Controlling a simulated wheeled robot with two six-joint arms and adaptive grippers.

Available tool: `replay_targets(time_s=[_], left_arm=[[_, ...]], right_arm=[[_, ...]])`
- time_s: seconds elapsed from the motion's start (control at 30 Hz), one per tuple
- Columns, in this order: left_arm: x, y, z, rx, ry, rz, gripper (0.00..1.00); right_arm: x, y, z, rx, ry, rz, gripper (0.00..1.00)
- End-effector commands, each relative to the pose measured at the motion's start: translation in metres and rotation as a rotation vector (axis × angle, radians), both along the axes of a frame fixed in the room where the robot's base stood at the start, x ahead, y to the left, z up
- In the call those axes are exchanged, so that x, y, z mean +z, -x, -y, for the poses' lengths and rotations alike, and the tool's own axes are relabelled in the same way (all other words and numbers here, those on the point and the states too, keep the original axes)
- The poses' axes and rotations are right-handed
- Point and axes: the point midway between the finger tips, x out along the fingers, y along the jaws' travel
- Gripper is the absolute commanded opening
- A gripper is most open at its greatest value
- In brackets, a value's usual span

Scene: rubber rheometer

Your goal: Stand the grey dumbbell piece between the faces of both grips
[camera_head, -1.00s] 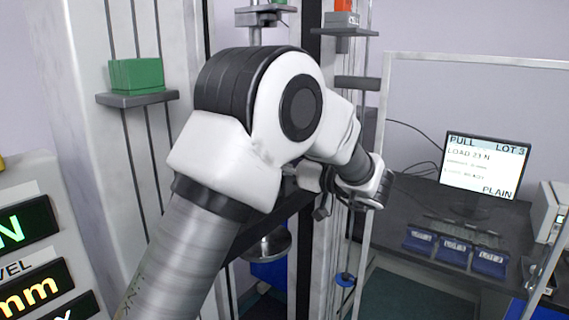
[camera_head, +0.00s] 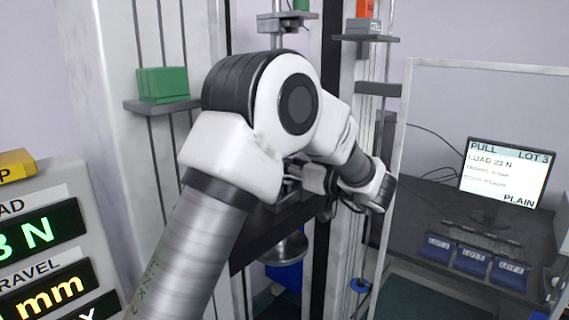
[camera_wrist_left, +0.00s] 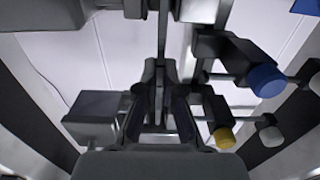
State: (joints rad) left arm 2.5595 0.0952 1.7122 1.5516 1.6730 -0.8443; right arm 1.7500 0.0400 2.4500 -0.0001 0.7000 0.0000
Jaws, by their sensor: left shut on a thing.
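My left gripper (camera_wrist_left: 160,90) is in the middle of the left wrist view, its fingers shut on a narrow grey thing. A thin grey strip (camera_wrist_left: 162,40) runs from between the fingers to the top edge; it looks like the dumbbell piece, but its ends are not clear. Dark grip parts with a blue knob (camera_wrist_left: 265,80) and a yellow knob (camera_wrist_left: 224,137) are close on the right. In the head view my left arm hides the gripper, the piece and most of the grips. My right gripper is not in view.
The machine's columns stand around my arm. A green block (camera_head: 163,85) sits on a side shelf, a red block (camera_head: 365,9) on another. A framed guard (camera_head: 405,140) stands right of my wrist. Several blue bins (camera_head: 472,260) and a monitor (camera_head: 506,175) stand on the bench beyond.

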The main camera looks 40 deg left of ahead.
Motion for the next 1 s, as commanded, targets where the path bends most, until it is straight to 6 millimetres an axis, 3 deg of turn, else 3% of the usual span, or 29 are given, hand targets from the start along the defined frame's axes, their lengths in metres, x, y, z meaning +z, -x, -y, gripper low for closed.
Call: replay_targets(time_s=[0.33,0.4,0.43,0.77,0.87,1.0], left_arm=[[-0.004,0.0,0.0,0.0,0.001,-0.002,0.0],[-0.004,0.0,0.0,0.0,0.001,-0.002,0.27],[-0.004,0.0,0.0,0.0,0.001,-0.002,0.35],[-0.004,0.0,0.002,0.0,0.0,-0.001,0.35],[-0.003,-0.002,0.012,-0.002,-0.002,-0.001,0.35],[-0.003,-0.006,0.043,-0.003,-0.005,-0.001,0.35]], right_arm=[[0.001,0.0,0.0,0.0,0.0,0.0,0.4],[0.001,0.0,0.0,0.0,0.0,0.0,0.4],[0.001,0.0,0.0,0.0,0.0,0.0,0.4],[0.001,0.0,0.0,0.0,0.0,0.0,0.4],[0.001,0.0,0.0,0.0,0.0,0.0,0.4],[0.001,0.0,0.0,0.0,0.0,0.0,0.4]])
